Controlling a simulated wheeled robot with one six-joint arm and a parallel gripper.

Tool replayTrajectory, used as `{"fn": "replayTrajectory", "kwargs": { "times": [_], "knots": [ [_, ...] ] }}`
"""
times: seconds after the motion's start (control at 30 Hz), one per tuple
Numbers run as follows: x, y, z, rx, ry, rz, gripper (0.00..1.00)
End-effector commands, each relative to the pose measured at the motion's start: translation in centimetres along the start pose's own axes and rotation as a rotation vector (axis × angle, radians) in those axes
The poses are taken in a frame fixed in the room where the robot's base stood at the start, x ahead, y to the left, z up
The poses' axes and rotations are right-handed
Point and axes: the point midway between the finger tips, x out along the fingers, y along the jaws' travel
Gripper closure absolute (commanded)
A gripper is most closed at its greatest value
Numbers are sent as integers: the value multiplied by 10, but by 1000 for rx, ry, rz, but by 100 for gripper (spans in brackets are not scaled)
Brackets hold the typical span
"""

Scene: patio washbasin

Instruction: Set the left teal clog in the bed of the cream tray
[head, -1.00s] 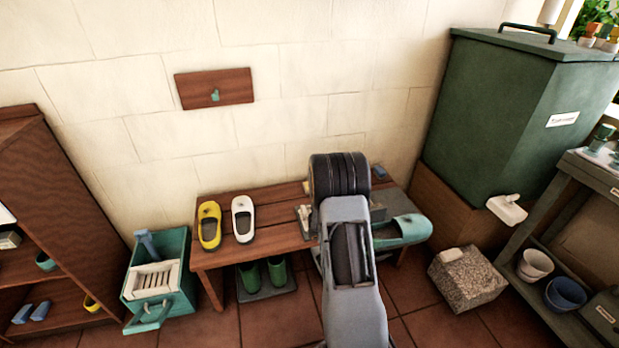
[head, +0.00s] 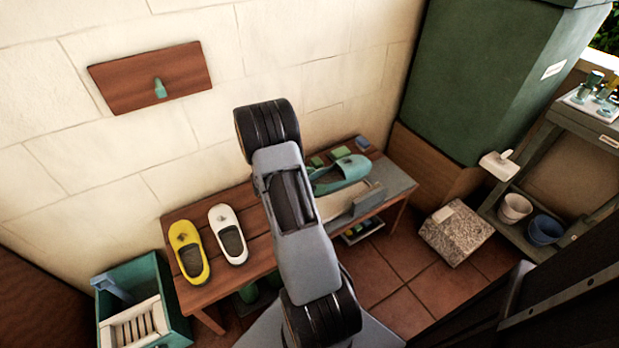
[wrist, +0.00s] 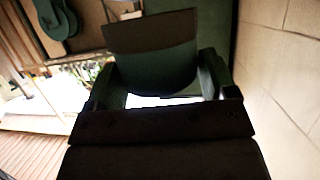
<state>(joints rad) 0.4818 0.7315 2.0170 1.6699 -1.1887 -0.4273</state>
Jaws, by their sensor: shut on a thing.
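In the head view my arm hides part of the clog and much of the gripper.
A yellow clog (head: 188,252) and a white clog (head: 229,234) stand on the bench's left (head: 205,291). A teal crate (head: 176,300) is at lower left. Green blocks (head: 341,152) lie at the bench's back. A green bin (head: 470,90) and stone block (head: 456,233) stand right.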

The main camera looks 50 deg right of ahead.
Motion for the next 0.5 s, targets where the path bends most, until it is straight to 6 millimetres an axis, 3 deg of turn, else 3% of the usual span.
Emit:
{"fn": "replayTrajectory", "kwargs": {
  "times": [0.5],
  "knots": [
    [10,-1,28,-1,1,-3,51]
  ]
}}
